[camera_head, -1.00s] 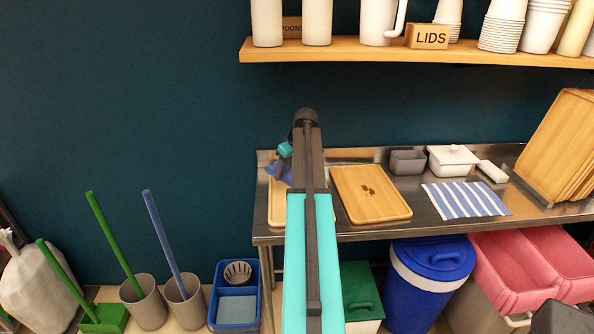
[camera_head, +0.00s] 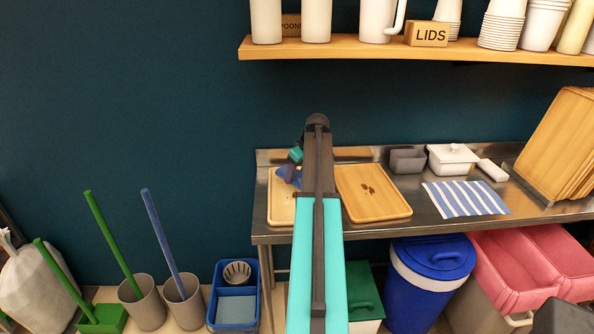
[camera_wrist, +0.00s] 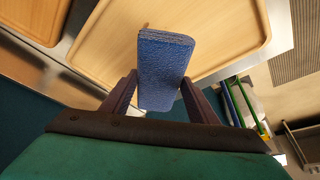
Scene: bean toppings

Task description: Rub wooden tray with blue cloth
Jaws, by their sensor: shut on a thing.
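My gripper (camera_wrist: 158,92) is shut on the folded blue cloth (camera_wrist: 163,62), which sticks out between the two fingers in the wrist view. In the head view the cloth (camera_head: 288,174) is over the far part of the left wooden tray (camera_head: 280,212). My arm hides that tray's right side and part of my gripper. In the wrist view the cloth lies across a bare wooden tray (camera_wrist: 218,38); I cannot tell whether it touches. A second wooden tray (camera_head: 372,205) with a few dark marks or bits lies to the right.
Both trays lie on a steel counter (camera_head: 425,212). A striped cloth (camera_head: 466,199), a grey box (camera_head: 407,161) and a white lidded dish (camera_head: 452,158) are to the right. Leaning boards (camera_head: 560,140) stand at the far right. A shelf (camera_head: 420,54) with cups hangs above.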

